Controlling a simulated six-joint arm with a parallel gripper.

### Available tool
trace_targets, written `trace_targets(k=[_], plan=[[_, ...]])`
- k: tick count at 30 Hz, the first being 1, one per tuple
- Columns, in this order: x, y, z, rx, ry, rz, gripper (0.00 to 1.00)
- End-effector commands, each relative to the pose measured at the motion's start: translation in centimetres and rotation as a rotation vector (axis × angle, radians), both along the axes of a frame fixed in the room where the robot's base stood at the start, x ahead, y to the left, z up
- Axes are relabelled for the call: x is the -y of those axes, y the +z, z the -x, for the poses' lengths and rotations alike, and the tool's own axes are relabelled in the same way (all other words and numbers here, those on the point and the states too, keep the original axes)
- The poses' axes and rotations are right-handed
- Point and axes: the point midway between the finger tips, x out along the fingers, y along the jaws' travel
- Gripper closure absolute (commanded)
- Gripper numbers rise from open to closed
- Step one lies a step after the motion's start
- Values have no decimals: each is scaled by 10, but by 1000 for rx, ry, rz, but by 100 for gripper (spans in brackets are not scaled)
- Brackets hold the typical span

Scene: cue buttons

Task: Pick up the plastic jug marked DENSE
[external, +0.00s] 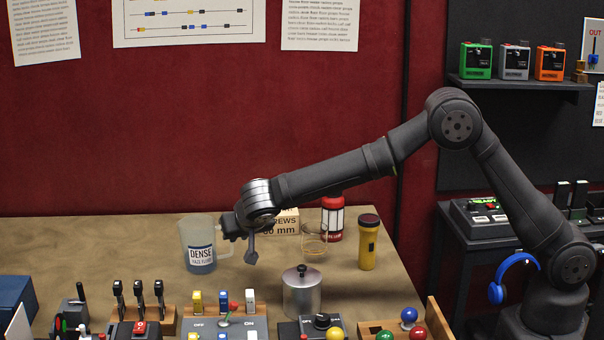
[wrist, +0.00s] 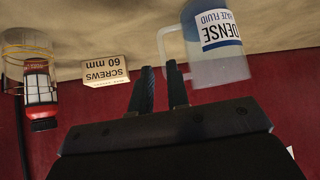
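The clear plastic jug (external: 198,236) with the DENSE haze fluid label stands upright at the left of the table, with bluish liquid low in it. It also shows inverted at the upper right of the wrist view (wrist: 218,62), its handle toward my fingers. My gripper (external: 234,230) is at the handle side, to the right of the jug. In the wrist view my gripper (wrist: 161,68) has a gap between its fingers, with the handle's outer edge close to or between the tips. Contact with the handle cannot be told.
A screws box (external: 282,222), a red lantern (external: 332,220), a yellow flashlight (external: 367,246) and a metal canister (external: 301,294) stand to the right. A glass (external: 313,246) is close to my wrist. Switch panels (external: 226,324) line the front. Bare table lies left of the jug.

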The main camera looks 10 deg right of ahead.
Motion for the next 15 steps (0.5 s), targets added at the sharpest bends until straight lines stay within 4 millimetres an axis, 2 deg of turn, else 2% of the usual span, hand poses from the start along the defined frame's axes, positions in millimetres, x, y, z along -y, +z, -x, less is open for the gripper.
trace_targets(k=[1, 6, 15], plan=[[-2, -9, -8, 0, -2, 2, 85], [-7, -25, -23, 0, -1, 1, 85], [-12, -38, -36, 0, 0, 1, 85]])
